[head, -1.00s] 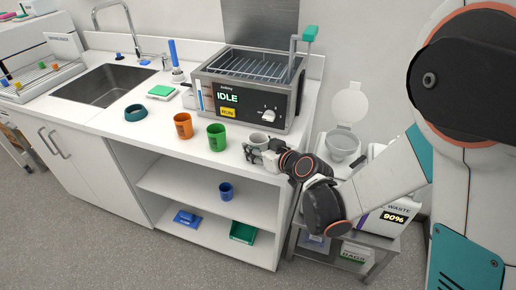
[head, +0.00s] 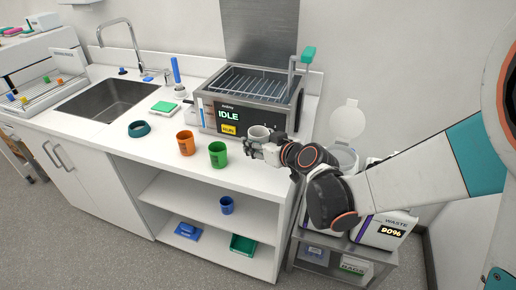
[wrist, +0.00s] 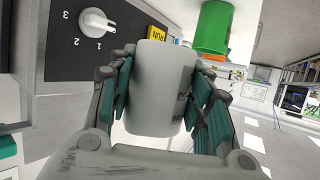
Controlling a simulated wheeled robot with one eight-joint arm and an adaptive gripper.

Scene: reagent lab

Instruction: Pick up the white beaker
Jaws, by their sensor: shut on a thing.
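The white beaker (head: 259,132) is between the fingers of my gripper (head: 253,146), in front of the machine with the IDLE display. In the wrist view the beaker (wrist: 162,88) fills the space between the two teal-padded fingers of my gripper (wrist: 160,95), which are shut on its sides. In the head view it looks upright and raised above the counter, though the gap below it is partly hidden by my gripper.
A green beaker (head: 218,155) and an orange beaker (head: 186,143) stand on the counter (head: 130,148) to the left. The bath machine (head: 262,115) is close behind. A blue beaker (head: 227,205) stands on the shelf below.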

